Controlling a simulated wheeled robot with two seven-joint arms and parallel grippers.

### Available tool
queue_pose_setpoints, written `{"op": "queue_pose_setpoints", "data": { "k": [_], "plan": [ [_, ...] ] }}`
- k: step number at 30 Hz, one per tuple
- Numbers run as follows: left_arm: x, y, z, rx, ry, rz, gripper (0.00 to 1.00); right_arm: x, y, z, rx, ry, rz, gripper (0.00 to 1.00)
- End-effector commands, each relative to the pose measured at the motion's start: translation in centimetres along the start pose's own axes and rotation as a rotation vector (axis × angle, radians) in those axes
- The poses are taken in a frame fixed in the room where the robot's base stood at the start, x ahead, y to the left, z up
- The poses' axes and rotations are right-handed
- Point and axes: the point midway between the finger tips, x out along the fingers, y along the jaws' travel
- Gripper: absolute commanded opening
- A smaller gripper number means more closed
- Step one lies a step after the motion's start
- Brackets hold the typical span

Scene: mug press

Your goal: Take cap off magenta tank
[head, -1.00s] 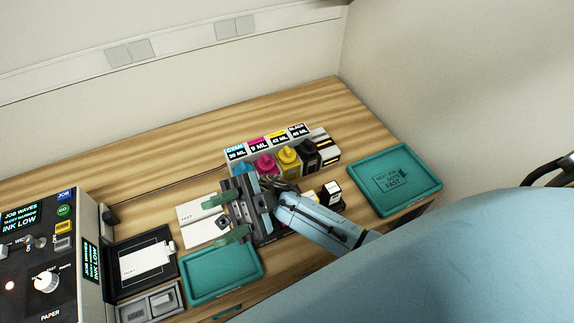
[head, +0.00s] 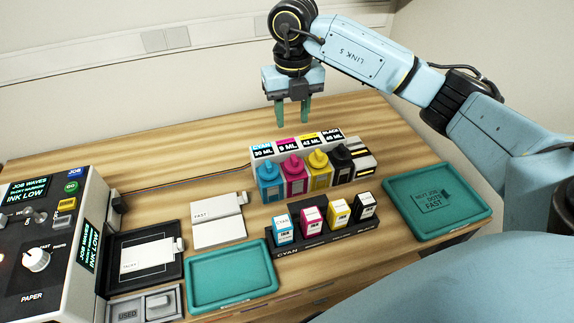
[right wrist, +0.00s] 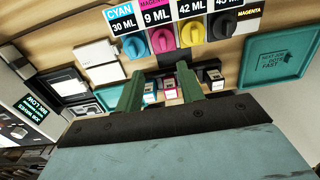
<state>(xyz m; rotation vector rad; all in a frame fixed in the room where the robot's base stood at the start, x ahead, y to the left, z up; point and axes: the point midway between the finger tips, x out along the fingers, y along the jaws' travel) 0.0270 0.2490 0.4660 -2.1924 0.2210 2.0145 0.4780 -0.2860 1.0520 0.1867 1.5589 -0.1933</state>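The magenta tank (head: 294,184) stands in a row between the cyan tank (head: 269,188) and the yellow tank (head: 319,178), under a sign reading 9 ML. Its magenta cap (head: 292,163) sits on top of it. In the right wrist view the magenta cap (right wrist: 162,40) shows just beyond my fingertips. My right gripper (head: 292,117) hangs fingers-down, raised near the ink station's sign panel. It touches nothing I can see. Its green fingers (right wrist: 158,82) are apart, with nothing held between them. My left gripper is not in view.
The black tank (head: 341,162) ends the row at right. A dark rack (head: 325,238) of small ink cartridges stands in front. Teal trays lie at right (head: 437,238) and front left (head: 201,306). The control machine (head: 60,260) stands at far left.

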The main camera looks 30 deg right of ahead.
Motion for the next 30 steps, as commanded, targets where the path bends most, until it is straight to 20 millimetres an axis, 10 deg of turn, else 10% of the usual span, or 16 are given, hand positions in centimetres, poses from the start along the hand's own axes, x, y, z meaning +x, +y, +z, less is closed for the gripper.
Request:
{"op": "queue_pose_setpoints", "data": {
  "k": [9,30],
  "plan": [
    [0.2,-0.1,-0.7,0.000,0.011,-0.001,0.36,6.0,0.2,-0.1,-0.005,0.005,0.002,0.38],
    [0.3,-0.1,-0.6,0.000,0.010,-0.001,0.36,12.3,-0.5,-0.5,-0.006,0.003,0.004,0.38]
  ]
}}
